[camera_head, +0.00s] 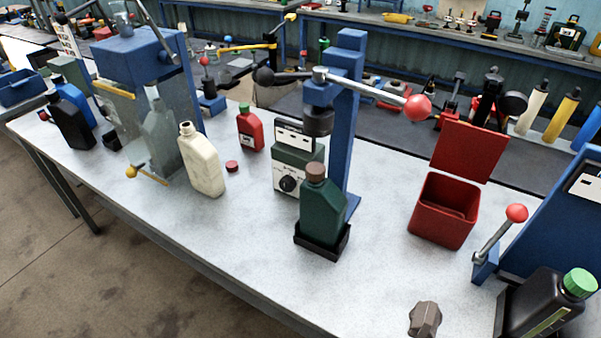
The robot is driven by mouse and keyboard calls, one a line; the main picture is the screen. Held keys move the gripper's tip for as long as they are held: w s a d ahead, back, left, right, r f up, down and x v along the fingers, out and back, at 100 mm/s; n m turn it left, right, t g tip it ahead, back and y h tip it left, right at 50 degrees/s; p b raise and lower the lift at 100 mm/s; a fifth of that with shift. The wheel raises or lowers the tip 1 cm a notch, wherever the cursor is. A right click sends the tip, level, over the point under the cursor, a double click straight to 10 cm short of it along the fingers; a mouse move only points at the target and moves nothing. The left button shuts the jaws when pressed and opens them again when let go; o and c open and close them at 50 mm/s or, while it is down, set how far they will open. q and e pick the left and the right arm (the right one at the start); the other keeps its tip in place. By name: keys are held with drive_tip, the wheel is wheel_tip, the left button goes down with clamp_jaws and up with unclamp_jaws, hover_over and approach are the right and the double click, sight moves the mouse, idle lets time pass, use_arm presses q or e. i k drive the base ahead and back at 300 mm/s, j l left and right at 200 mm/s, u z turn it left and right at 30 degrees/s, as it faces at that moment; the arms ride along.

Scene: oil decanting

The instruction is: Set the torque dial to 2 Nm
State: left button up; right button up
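The torque dial (289,184) is a round black knob on the pale front panel of a green tester box (297,154). The box stands mid-bench at the foot of a blue press column (345,120). The dial's scale and pointer are too small to read. A dark green bottle with a brown cap (318,194) stands upright in a black holder (322,240) in front of the tester, hiding its right part. The dial shows just left of the bottle. Neither of my grippers is in view.
An open red bin (444,212) stands to the right. A cream bottle (201,160), red cap (232,166) and red bottle (250,128) stand left. The bench front left of the holder is clear.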

sight(287, 183)
drive_tip(key=k+j+u, duration=0.1)
drive_tip(key=j+u, duration=0.2)
drive_tip(key=j, duration=0.4)
drive_tip(key=j+u, duration=0.35)
drive_tip(key=j, duration=0.35)
